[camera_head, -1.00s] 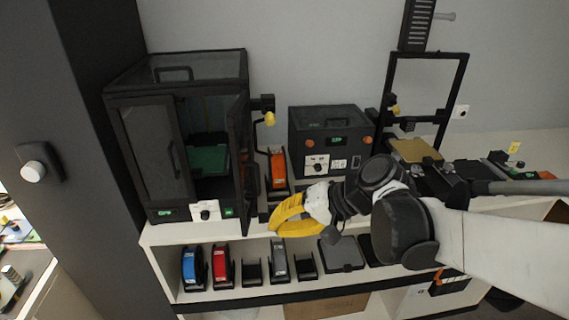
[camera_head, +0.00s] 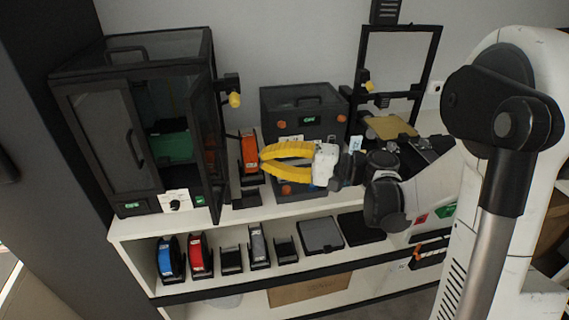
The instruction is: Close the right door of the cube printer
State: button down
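The cube printer (camera_head: 118,205) is a black-framed box with clear panels at the left end of the white shelf top. Its left door (camera_head: 103,145) is shut across the left half of the front. Its right door (camera_head: 216,165) stands swung open toward me, seen nearly edge-on, so the green plate (camera_head: 172,146) inside shows. My gripper (camera_head: 264,160) has yellow fingers with a gap between them, open and empty. It is to the right of the right door, apart from it, in front of the black box and near an orange spool.
An orange spool (camera_head: 249,148) stands between the printer and a black box printer (camera_head: 318,113). An open-frame printer (camera_head: 397,75) is at the back right. Blue (camera_head: 169,262) and red (camera_head: 200,256) spools sit on the lower shelf. The printer's front edge is near the shelf edge.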

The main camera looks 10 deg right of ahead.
aim_at(212, 161)
jog(key=a+b, duration=0.1)
jog(key=a, duration=0.5)
jog(key=shift+a, duration=0.2)
jog(key=shift+s+a, duration=0.1)
jog(key=shift+s, duration=0.05)
jog(key=shift+s+a+m+t+h, duration=0.15)
jog(key=shift+a+m+t+h, duration=0.2)
jog(key=shift+t, duration=0.25)
